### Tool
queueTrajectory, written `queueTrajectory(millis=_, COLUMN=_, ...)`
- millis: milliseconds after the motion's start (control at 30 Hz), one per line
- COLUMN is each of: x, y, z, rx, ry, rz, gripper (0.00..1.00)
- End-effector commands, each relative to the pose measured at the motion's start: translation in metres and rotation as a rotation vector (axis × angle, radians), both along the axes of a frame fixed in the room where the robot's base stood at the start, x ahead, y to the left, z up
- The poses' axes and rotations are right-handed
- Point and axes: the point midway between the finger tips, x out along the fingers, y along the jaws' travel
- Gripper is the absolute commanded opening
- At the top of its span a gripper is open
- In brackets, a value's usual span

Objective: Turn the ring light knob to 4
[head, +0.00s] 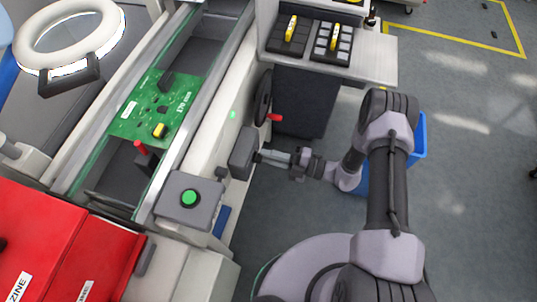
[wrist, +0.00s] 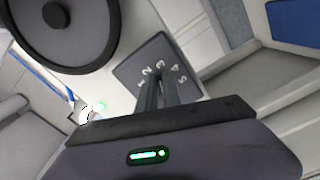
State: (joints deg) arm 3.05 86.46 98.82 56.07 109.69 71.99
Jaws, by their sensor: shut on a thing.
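The ring light knob's dark dial box (head: 243,152) is on the side of the machine in the head view. In the wrist view its dark dial plate (wrist: 133,72) carries white numerals in an arc, with 4 and 5 at the right. My gripper (head: 259,157) reaches it from the right. In the wrist view my gripper (wrist: 161,84) has its two fingers close together in front of the plate, shut on the knob. The fingers hide the knob and its pointer, so I cannot tell its setting. The white ring light (head: 70,35) is at the upper left.
A black handwheel (head: 263,98) with a red handle (head: 275,117) is close beside the dial box; the wheel also shows in the wrist view (wrist: 85,50). A grey box with a green button (head: 189,198) stands nearer. A blue bin (head: 420,136) is behind my arm.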

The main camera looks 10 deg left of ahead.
Motion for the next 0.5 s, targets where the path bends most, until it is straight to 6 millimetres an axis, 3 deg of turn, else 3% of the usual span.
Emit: queueTrajectory(millis=500, x=-0.0061, y=0.0004, z=-0.0077, rx=0.036, ry=0.475, rz=0.002, gripper=0.0)
